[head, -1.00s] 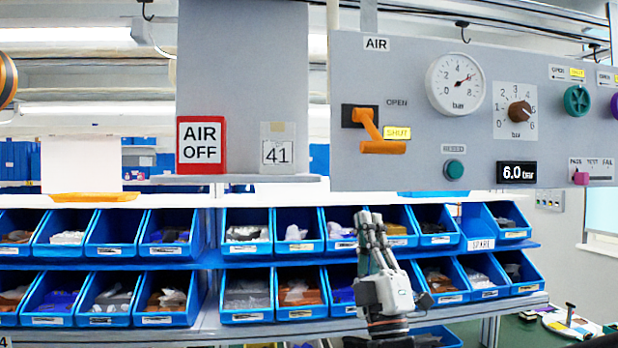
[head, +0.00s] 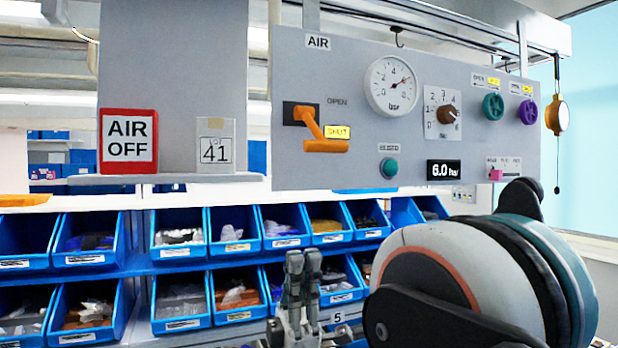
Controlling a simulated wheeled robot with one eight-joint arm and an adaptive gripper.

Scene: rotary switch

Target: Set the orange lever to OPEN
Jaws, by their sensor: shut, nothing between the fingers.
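The orange lever (head: 318,130) is on the grey AIR panel (head: 350,160). It slants down and right from a black mount, and its handle lies flat just below the yellow SHUT label (head: 337,132). The OPEN label (head: 337,101) is above and to the right of the mount. My gripper (head: 303,258) is low in the picture, in front of the blue bins and well below the lever. Its fingers point up, are together and hold nothing. My arm hides part of the bins at the lower right.
The panel also carries a gauge (head: 391,85), a pressure knob (head: 447,113), a teal button (head: 389,168), and green (head: 493,106) and purple (head: 528,112) valves. A red AIR OFF sign (head: 128,141) and a 41 card (head: 215,146) stand on a ledge at left.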

